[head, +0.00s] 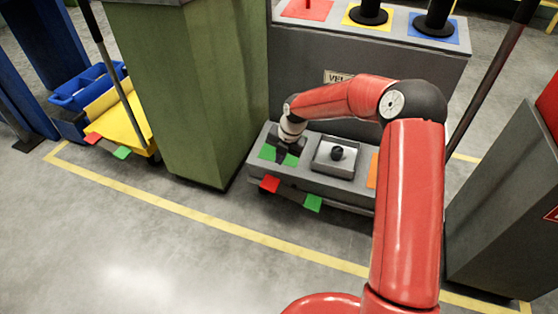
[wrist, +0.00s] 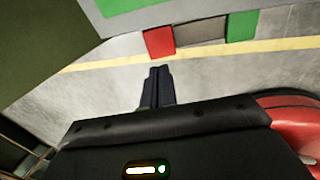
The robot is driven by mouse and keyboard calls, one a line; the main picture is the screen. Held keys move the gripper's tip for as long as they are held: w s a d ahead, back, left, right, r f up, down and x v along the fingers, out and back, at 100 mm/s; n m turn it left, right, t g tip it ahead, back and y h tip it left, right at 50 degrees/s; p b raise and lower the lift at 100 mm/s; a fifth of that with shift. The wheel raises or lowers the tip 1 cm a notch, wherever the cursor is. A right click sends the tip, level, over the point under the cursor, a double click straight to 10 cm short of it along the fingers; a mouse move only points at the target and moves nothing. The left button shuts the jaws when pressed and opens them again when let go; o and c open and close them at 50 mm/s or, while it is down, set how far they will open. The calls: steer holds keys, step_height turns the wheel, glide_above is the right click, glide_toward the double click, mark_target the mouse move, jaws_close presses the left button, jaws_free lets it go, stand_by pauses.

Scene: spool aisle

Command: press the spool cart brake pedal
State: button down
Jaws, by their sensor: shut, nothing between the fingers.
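The grey spool cart (head: 370,64) stands ahead, with black spool posts on coloured squares on its top and a low front deck. A red pedal (head: 270,184) and a green pedal (head: 313,203) stick out from the deck's front edge. The wrist view shows the red pedal (wrist: 160,41) and the green pedal (wrist: 242,25) with a grey piece between them. Which one is the brake is not marked legibly. My gripper (head: 286,154) is shut and empty over the deck's green square, behind the red pedal in the head view. In the wrist view its fingertips (wrist: 160,70) appear just below the red pedal.
A tall green cabinet (head: 195,90) stands close at the cart's left. Further left, a yellow and blue cart (head: 120,108) has its own red and green pedals. A grey block (head: 505,190) stands at the right. The floor before the yellow line (head: 215,222) is clear.

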mark_target(266, 180)
steer(key=b+x, duration=0.2)
steer(key=x, duration=0.9)
steer(key=shift+f, duration=0.2)
steer(key=shift+w+a+f+h, duration=0.1)
steer(key=shift+a+f+h, duration=0.25)
steer(key=shift+a+h, duration=0.15)
steer(key=f+h, duration=0.1)
steer(key=a+g+h, duration=0.1)
steer(key=f+h, duration=0.1)
steer(key=shift+w+a+f+g, duration=0.15)
steer(key=shift+w+f+g, duration=0.1)
steer(key=shift+f+g, duration=0.05)
steer(key=shift+w+a+f, duration=0.1)
steer(key=shift+f, duration=0.35)
steer(key=shift+f+b, duration=0.2)
steer(key=shift+b, duration=0.1)
steer(key=shift+r, duration=0.1)
